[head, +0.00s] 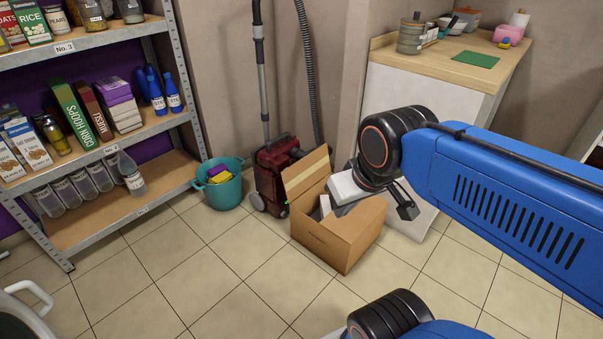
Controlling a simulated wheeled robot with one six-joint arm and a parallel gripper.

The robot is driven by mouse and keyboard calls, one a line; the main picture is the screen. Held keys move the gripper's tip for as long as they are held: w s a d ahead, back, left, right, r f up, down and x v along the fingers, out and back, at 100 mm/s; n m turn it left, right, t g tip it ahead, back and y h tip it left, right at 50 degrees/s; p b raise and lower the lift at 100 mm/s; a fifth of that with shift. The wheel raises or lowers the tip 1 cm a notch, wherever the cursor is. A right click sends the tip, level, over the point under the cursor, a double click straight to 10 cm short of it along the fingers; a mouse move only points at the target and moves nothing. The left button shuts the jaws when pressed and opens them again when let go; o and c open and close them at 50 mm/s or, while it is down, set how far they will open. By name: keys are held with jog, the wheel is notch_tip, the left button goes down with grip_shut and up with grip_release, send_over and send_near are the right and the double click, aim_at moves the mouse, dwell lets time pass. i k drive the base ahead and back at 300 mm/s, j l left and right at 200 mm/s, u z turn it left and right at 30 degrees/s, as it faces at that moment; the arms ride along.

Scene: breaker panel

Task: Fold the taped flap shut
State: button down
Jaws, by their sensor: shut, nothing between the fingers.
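An open cardboard box (340,240) stands on the tiled floor, right of centre in the head view. Its flap (306,172) stands raised at the back left, with a paler strip of tape (304,180) across it. A small white item (325,205) shows inside the box.
A red vacuum cleaner (272,178) stands directly behind and left of the box. A teal bucket (222,190) is further left, beside a metal shelf (120,215). A white cabinet with a wooden top (440,62) stands behind my arm. The floor in front is clear.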

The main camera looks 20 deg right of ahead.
aim_at(305, 172)
jog(key=i+l+z, duration=0.2)
jog(key=i, duration=0.25)
jog(key=i+z, duration=0.15)
jog(key=i, duration=0.35)
